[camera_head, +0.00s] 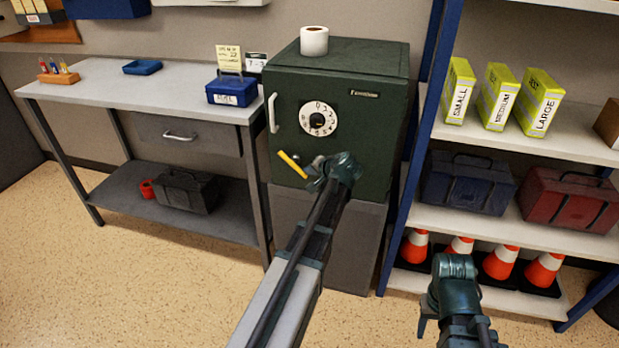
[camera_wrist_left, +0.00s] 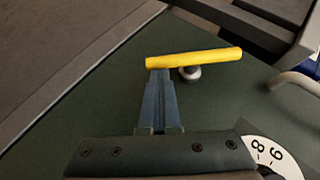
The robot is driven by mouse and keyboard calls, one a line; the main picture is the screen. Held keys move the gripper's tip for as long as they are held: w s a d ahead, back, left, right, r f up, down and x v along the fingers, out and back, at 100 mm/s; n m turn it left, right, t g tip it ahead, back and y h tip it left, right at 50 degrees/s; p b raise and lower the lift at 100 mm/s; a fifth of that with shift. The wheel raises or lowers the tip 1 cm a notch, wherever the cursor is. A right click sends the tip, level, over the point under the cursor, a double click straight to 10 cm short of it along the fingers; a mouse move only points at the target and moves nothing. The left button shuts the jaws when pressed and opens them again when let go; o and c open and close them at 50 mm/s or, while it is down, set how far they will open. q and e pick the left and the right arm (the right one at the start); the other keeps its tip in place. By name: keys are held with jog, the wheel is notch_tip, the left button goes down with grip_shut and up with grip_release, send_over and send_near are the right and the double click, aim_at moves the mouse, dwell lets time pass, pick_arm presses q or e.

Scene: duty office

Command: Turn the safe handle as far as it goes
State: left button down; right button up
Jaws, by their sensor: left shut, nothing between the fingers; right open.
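The dark green safe (camera_head: 371,88) stands on a grey base. Its yellow bar handle (camera_head: 291,164) is on the door below the white number dial (camera_head: 319,120) and slopes down to the right. In the left wrist view the yellow bar (camera_wrist_left: 205,58) sits over a round metal hub (camera_wrist_left: 190,74). My left gripper (camera_head: 312,173) is shut and empty at the bar's lower right end. In the left wrist view its fingertips (camera_wrist_left: 158,74) are just beside that end; I cannot tell whether they touch. My right gripper (camera_head: 428,326) is open and empty, low in front of the shelf.
A pale door pull (camera_head: 272,113) is left of the dial. A toilet roll (camera_head: 314,41) stands on the safe. A workbench (camera_head: 178,93) with a blue box (camera_head: 232,93) is on the left. A blue-framed shelf (camera_head: 500,223) with boxes and cones is close on the right.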

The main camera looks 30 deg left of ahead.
pick_arm(q)
jog(key=shift+a+f+b, duration=0.15)
jog(key=shift+f+b, duration=0.4)
jog(key=shift+f, duration=0.25)
pick_arm(e)
jog(key=shift+f, duration=1)
jog(key=shift+r, duration=0.15)
